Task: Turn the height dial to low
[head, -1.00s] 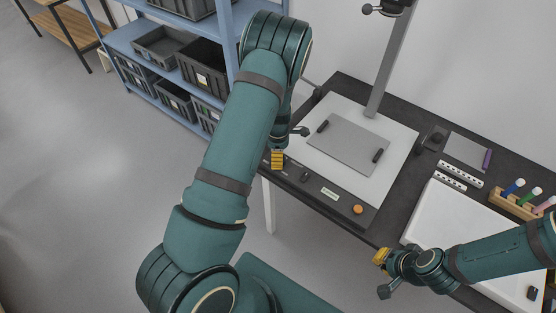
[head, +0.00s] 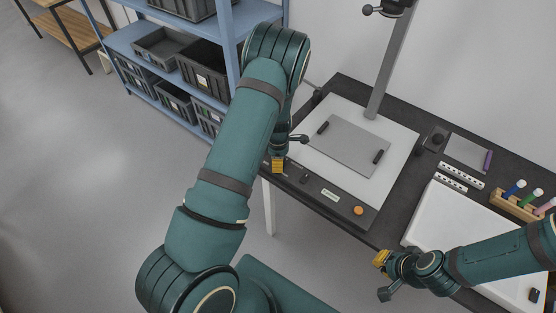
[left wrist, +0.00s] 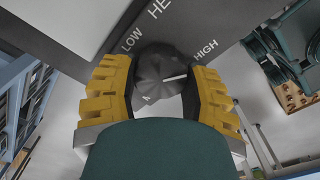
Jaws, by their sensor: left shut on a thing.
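The dark round height dial (left wrist: 155,68) shows in the left wrist view, between the words LOW and HIGH on the dark panel. Its white pointer line points to the right in that view, on the HIGH side. My left gripper (left wrist: 160,98) is shut on the dial, with a yellow finger on either side. In the head view my left gripper (head: 278,165) is at the front left corner of the panel (head: 330,193), and the dial is hidden there. My right gripper (head: 381,259) hangs by the table's front edge; its finger gap is unclear.
The panel also bears a small black knob (head: 305,178) and an orange button (head: 358,210). Behind it a grey plate (head: 345,147) lies on a white board, near a grey post (head: 388,70). A wooden pen rack (head: 515,205) stands at right, blue shelving (head: 150,40) at left.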

